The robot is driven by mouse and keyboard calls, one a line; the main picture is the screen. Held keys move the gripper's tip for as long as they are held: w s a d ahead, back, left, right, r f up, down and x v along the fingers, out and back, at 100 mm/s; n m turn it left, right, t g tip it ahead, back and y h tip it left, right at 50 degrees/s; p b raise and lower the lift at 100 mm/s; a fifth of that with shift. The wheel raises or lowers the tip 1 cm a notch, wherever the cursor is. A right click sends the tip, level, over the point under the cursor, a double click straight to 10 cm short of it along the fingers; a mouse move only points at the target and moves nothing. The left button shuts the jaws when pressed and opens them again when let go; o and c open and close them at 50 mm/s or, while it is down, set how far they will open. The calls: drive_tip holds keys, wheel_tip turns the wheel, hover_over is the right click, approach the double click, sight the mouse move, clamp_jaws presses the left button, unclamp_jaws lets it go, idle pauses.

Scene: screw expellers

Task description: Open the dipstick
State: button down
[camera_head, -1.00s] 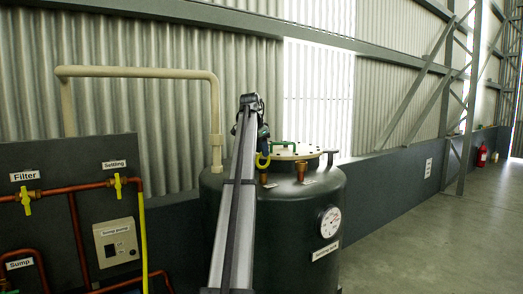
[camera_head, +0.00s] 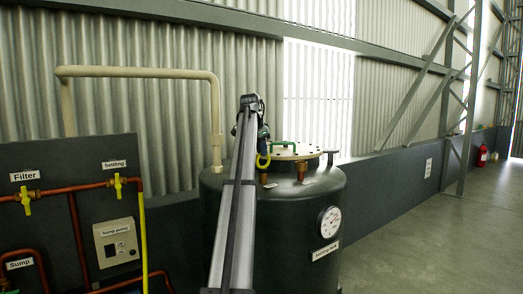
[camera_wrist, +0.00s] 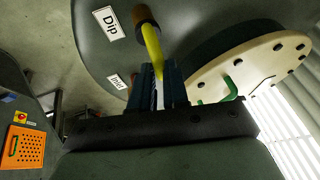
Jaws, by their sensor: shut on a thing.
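The dipstick (camera_head: 262,160) has a yellow loop handle and stands over a copper-brown fitting (camera_head: 263,179) on top of the dark settling tank (camera_head: 290,225). In the wrist view, the yellow dipstick handle (camera_wrist: 153,45) runs from the brown fitting (camera_wrist: 144,15) down between my fingers, beside a white "Dip" label (camera_wrist: 111,23). My gripper (camera_wrist: 159,88) is shut on the dipstick handle; it also shows in the head view (camera_head: 263,147), just above the loop. The rod below the fitting is hidden, and I cannot tell whether it has lifted.
A cream bolted lid (camera_wrist: 250,68) with green handles sits close beside my gripper. A second copper fitting (camera_head: 301,171) and an "Inlet" label (camera_wrist: 118,82) are nearby. A pipe panel (camera_head: 80,200) stands left; open floor (camera_head: 430,230) lies right.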

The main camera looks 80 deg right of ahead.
wheel_tip(320, 180, up, 18)
drive_tip(key=shift+f, duration=0.2)
idle(0.4)
drive_tip(key=c, duration=1.1)
unclamp_jaws()
drive_tip(key=v, duration=1.3)
drive_tip(key=shift+a+r, duration=0.2)
drive_tip(key=shift+r, duration=0.1)
